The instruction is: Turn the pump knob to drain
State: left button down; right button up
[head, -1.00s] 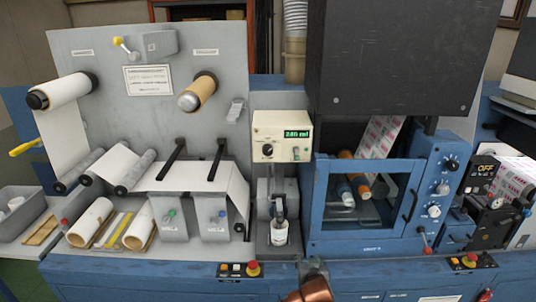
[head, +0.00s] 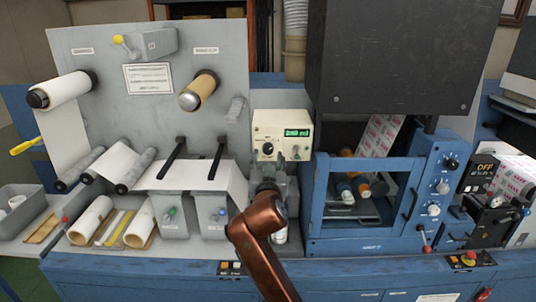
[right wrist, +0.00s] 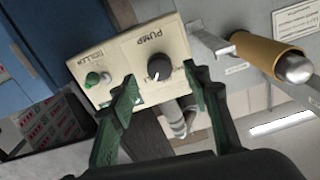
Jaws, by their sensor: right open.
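The pump box (head: 296,124) is a cream panel with a green-lit display at the middle of the head view. Its black pump knob (head: 267,148) sits at the lower left of the panel. The right wrist view shows the same knob (right wrist: 160,70) under an upside-down "PUMP" label, with a white pointer mark on it. My right gripper (right wrist: 160,78) is open, its two green fingers spread on either side of the knob in that view. Contact cannot be told. In the head view the right gripper (head: 270,180) is below the panel. My left gripper is not in view.
A green toggle (right wrist: 93,79) labelled "ROLLER" sits beside the knob. A brown-cored roller (right wrist: 262,54) juts out nearby. In the head view, a blue-framed window (head: 312,200) stands right of the box. A white web (head: 195,176) and black bars (head: 218,158) are to its left.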

aim_at(268, 149)
jog(key=shift+w, duration=1.45)
jog(key=shift+c, duration=0.3)
jog(key=c, duration=1.1)
